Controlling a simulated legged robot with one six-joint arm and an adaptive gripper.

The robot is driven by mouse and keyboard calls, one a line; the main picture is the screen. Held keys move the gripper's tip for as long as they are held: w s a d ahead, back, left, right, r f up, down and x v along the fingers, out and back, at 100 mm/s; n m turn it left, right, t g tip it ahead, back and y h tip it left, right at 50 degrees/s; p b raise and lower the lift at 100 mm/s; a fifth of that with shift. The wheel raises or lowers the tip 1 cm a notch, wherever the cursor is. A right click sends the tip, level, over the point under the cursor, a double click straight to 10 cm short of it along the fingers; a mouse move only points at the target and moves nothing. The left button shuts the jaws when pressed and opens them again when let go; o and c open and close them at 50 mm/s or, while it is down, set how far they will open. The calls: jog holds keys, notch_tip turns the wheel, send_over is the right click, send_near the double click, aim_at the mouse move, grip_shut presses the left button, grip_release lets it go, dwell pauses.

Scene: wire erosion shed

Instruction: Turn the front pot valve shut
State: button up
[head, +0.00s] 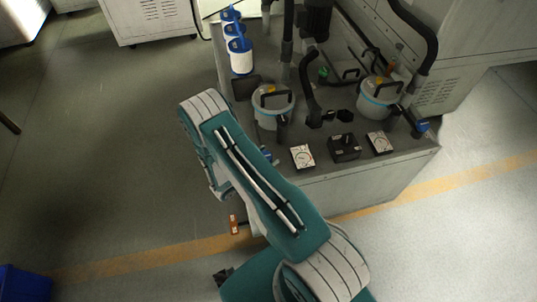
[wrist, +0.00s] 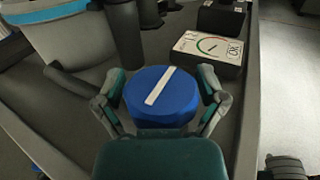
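The blue round valve knob (wrist: 182,103) with a white bar on top sits between the fingers of my gripper (wrist: 160,95) in the wrist view. The bar slants from lower left to upper right. My fingers stand open on either side of the knob, with narrow gaps visible; contact cannot be made out for certain. In the head view a bit of the blue knob (head: 265,153) shows beside my arm, which hides the gripper. The grey pot (wrist: 75,40) stands to the knob's upper left; it also shows in the head view (head: 266,108).
A dial gauge (head: 303,157) stands right of the knob on the grey bench (head: 365,178). A black box (head: 344,148) and a second gauge (head: 379,142) follow. A second pot (head: 376,98) has its own blue knob (head: 421,127). Dark pipes rise behind.

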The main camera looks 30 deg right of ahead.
jog(key=c, duration=0.7)
jog(key=shift+o, duration=0.3)
jog(key=shift+m+g, duration=0.4)
jog(key=shift+g, duration=0.2)
jog(key=m+g, duration=0.1)
jog(key=g, duration=0.1)
jog(key=m+g, duration=0.1)
jog(key=g, duration=0.1)
jog(key=shift+s+m, duration=0.2)
jog(key=shift+m, duration=0.2)
jog(key=m+g, duration=0.1)
jog(key=g, duration=0.1)
jog(key=m+g+y, duration=0.1)
jog(key=m+g, duration=0.1)
jog(key=m+g+y, duration=0.1)
jog(key=g, duration=0.2)
jog(key=shift+s+m, duration=0.3)
jog(key=shift+s, duration=0.05)
jog(key=m+g+y, duration=0.2)
jog(key=g, duration=0.1)
jog(key=m+g+y, duration=0.1)
jog(key=shift+s+a, duration=0.2)
jog(key=shift+s, duration=0.05)
jog(key=shift+s+a+m+g+y, duration=0.1)
jog(key=shift+m+g+y, duration=0.75)
jog(key=shift+y, duration=0.25)
jog(key=shift+s+a+m+g+y, duration=0.1)
jog(key=shift+m+g+y, duration=0.65)
jog(key=shift+m+y, duration=0.3)
jog(key=shift+y, duration=0.35)
